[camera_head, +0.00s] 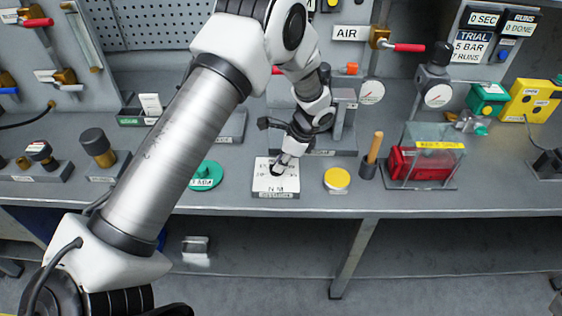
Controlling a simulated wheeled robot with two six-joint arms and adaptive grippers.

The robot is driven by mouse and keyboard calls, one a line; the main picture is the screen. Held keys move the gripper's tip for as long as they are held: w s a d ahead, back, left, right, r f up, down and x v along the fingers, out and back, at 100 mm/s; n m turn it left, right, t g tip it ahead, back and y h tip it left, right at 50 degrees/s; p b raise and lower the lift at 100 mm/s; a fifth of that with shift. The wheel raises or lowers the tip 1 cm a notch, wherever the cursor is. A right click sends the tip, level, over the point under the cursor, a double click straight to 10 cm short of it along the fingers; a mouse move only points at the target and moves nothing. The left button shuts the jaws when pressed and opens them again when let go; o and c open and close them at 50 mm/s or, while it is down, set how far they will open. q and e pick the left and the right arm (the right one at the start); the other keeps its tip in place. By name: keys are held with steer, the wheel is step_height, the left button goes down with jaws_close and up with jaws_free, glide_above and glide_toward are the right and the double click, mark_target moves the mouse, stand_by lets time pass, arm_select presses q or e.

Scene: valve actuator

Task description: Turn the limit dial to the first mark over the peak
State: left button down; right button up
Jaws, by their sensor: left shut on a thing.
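The white plate (264,187) marked "N M" lies near the bench's front edge, with printed figures around its middle. My left gripper (279,168) comes down onto the middle of this plate and is shut on a small dark part there, which seems to be the limit dial. The fingers hide most of that part, so its pointer direction cannot be read. The plate's figures are too small to read clearly. Two round gauges with red needles, one (371,92) behind the gripper and one (438,96) further right, stand at the back. My right gripper is not in view.
A green disc (207,176) lies left of the plate and a yellow-topped round button (337,178) right of it. A wooden-handled tool (375,148) stands upright in a holder. A clear case (437,139) covers a red box. Bare bench lies between these.

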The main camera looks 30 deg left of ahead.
arm_select(q)
steer(key=n, duration=0.1)
steer(key=n+g, duration=0.1)
steer(key=n, duration=0.1)
steer(key=shift+a+f+n+h, duration=0.1)
steer(key=shift+f+n+h, duration=0.1)
steer(key=shift+n+h, duration=0.15)
steer(key=shift+a+n+g+h+p, duration=0.15)
steer(key=shift+n+g+h, duration=0.15)
steer(key=shift+n, duration=0.6)
steer(key=shift+n+g+h+p, duration=0.2)
steer(key=shift+n+h, duration=0.15)
steer(key=shift+n, duration=0.5)
steer(key=shift+w, duration=0.1)
steer(key=c, duration=1.2)
jaws_free()
steer(key=shift+w+r, duration=0.15)
steer(key=v, duration=1.1)
steer(key=shift+w+r, duration=0.15)
steer(key=shift+r, duration=0.2)
